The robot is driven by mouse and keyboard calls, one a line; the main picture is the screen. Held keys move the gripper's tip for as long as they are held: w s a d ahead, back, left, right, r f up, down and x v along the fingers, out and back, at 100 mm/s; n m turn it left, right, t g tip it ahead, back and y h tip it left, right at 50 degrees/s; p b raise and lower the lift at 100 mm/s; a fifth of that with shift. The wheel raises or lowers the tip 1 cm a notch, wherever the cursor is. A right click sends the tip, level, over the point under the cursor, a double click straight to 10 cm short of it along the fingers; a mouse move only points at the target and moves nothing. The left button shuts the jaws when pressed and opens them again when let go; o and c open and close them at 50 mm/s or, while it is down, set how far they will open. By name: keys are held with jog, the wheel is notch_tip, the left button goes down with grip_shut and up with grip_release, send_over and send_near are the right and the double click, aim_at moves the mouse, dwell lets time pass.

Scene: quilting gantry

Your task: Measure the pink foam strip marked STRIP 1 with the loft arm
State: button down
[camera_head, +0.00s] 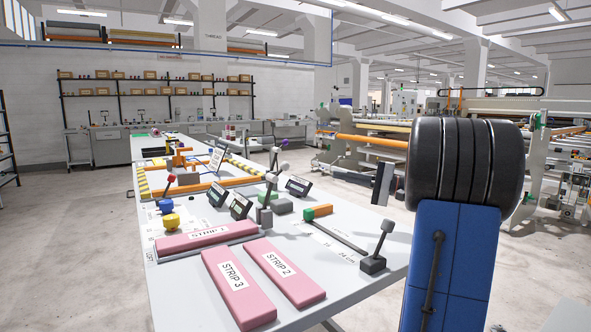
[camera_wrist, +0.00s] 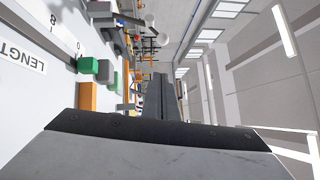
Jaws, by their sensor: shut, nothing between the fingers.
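The pink foam strip marked STRIP 1 (camera_head: 178,242) lies flat at the left front of the white table, along a dark edge. Which part is the loft arm I cannot tell for certain. In the wrist view my gripper (camera_wrist: 158,90) is shut and empty, its dark fingers together. It is apart from the strip, which that view does not show.
Strips marked STRIP 2 (camera_head: 284,272) and STRIP 3 (camera_head: 238,287) lie in front. A grey-knobbed lever (camera_head: 374,262) stands right, joined by a rail to an orange-and-green block (camera_head: 318,211). Small displays (camera_head: 240,207) stand behind. A green block (camera_wrist: 87,66) sits by the LENGTH scale.

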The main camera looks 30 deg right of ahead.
jog(key=s+a+x, duration=0.2)
jog(key=x, duration=1)
jog(key=shift+w+a+r, duration=0.25)
jog(key=shift+w+a, duration=0.1)
